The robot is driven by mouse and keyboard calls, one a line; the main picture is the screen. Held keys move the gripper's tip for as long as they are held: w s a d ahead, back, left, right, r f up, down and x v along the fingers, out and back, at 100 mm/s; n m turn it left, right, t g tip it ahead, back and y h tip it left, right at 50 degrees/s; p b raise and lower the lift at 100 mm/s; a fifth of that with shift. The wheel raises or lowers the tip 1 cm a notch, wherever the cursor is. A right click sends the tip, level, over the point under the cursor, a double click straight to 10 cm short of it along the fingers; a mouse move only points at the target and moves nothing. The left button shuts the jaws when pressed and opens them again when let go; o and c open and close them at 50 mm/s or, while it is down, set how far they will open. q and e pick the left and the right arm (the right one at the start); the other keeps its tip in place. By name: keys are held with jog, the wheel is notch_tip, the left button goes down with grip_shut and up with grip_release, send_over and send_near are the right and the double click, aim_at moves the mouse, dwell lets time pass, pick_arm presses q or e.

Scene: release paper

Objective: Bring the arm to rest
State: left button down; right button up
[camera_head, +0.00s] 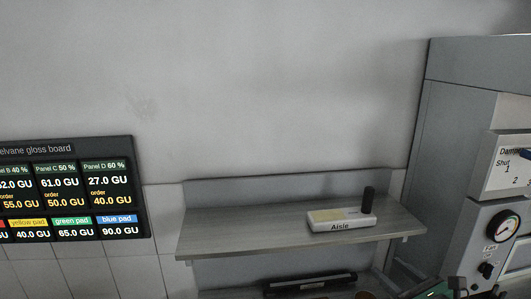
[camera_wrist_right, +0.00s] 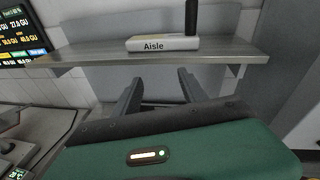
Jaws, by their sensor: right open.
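My right gripper (camera_wrist_right: 159,78) shows in the right wrist view with its two dark fingers apart and nothing between them. Its fingers point toward the wall shelf (camera_head: 225,232). A part of my right arm, green and dark, shows at the bottom right edge of the head view. On the shelf lies a white block labelled "Aisle" (camera_head: 325,225), with a black upright handle or post (camera_head: 369,199) at its right end. The gripper is apart from the block. My left gripper is in neither view.
A grey cabinet (camera_head: 450,130) stands at right with a round gauge (camera_head: 503,226) and a black knob (camera_head: 486,270). A long black object (camera_head: 310,284) lies below the shelf. The wall above is bare.

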jog(key=s+a+f+n+g+y+b, duration=0.1)
jog(key=s+a+f+n+g+b, duration=0.2)
jog(key=f, duration=0.4)
jog(key=s+a+f+n+g, duration=0.3)
jog(key=s+a+f+n, duration=0.2)
jog(key=a+f+n, duration=0.15)
jog(key=s+a+f+n+g+y+b, duration=0.1)
jog(key=s+a+f+n+g+b, duration=0.1)
jog(key=s+a+f+n+g, duration=0.4)
jog(key=s+d+f+n+h+b, duration=0.2)
jog(key=s+f+n+h, duration=0.1)
jog(key=f+n, duration=0.3)
jog(key=s+d+f+n+h+b, duration=0.3)
jog(key=s+f+n, duration=0.2)
jog(key=f+n, duration=0.2)
jog(key=shift+s+n+g+h, duration=0.3)
jog(key=shift+n+g, duration=0.1)
jog(key=shift+n, duration=0.35)
jog(key=shift+d, duration=0.15)
